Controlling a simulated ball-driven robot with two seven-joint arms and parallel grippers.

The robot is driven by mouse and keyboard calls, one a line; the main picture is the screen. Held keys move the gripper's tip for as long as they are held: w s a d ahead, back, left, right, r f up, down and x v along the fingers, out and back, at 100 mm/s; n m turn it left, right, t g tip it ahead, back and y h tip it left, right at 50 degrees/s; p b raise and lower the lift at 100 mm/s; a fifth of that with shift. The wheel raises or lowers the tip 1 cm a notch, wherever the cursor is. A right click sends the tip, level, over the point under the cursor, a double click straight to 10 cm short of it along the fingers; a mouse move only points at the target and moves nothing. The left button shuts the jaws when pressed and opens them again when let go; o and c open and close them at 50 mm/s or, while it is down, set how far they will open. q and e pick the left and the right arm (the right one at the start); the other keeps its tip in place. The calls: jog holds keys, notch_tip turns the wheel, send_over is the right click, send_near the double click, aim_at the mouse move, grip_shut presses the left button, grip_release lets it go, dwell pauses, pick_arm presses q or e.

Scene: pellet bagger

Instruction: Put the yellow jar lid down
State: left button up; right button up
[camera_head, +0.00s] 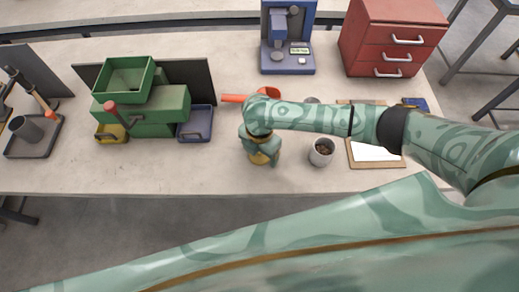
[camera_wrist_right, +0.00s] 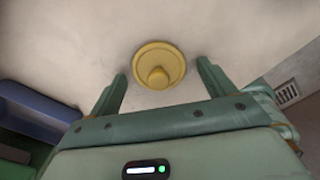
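The yellow jar lid (camera_wrist_right: 158,66), round with a knob in its middle, lies knob up on the pale bench top in the right wrist view. My right gripper (camera_wrist_right: 162,76) is open, with one finger on each side of the lid. A gap shows between each finger and the lid's rim. In the head view my right gripper (camera_head: 262,160) points down at the bench near its front edge. A patch of yellow shows there, mostly covered by the hand. My left gripper is not in view.
A grey cup (camera_head: 321,152) with brown contents stands close right of my right gripper. A clipboard (camera_head: 376,166) lies further right. An orange-red scoop (camera_head: 235,98) lies behind the hand. A green hopper machine (camera_head: 160,112) stands left. Bare bench lies between them.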

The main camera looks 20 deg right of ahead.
notch_tip(320, 180, up, 12)
jog(key=p, duration=0.4)
jog(key=shift+r, duration=0.15)
dwell(0.5)
